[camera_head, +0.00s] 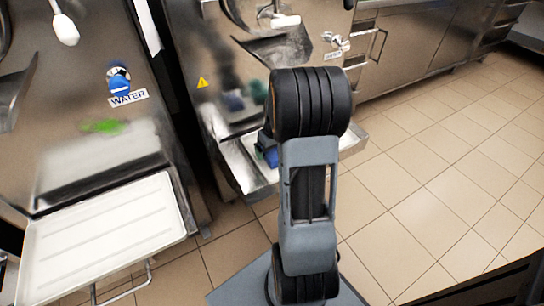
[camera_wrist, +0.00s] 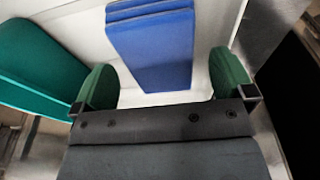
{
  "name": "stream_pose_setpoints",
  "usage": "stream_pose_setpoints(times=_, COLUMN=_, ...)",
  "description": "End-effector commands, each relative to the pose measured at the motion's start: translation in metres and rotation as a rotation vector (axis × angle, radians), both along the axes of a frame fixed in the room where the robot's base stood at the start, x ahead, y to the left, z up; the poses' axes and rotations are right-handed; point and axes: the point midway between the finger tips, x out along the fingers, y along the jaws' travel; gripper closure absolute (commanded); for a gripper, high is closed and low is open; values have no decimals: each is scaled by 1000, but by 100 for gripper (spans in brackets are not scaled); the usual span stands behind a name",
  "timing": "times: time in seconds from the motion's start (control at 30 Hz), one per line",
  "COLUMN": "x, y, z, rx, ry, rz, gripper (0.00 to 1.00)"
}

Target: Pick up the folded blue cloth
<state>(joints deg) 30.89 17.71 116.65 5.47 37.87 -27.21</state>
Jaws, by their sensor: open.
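The folded blue cloth (camera_wrist: 150,48) shows in the wrist view as a thick stack of layers lying on a pale surface. My gripper (camera_wrist: 164,78) is open, with one green finger to the left of the cloth and one to the right. The near end of the cloth lies between the fingers in the picture, with gaps on both sides; I cannot tell the height between them. In the head view, a small part of the blue cloth (camera_head: 270,157) shows on a metal shelf beside my arm, which hides the rest and my gripper.
A teal object (camera_wrist: 40,62) lies left of the cloth, close to my left finger. The metal shelf (camera_head: 238,164) juts from a steel machine with a yellow warning sign. A white tray (camera_head: 105,235) stands left, below the "WATER" label (camera_head: 128,98). Tiled floor is open at right.

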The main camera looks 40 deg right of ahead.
Motion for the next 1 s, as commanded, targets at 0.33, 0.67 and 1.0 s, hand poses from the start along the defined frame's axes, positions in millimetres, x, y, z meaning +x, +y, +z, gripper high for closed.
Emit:
stream_pose_setpoints(times=0.33, x=3, y=0, z=-18, rx=0, ry=0, rz=0, gripper=0)
stream_pose_setpoints(times=0.67, x=3, y=0, z=-17, rx=0, ry=0, rz=0, gripper=30)
stream_pose_setpoints(times=1.0, x=3, y=0, z=-17, rx=0, ry=-1, rz=0, gripper=55)
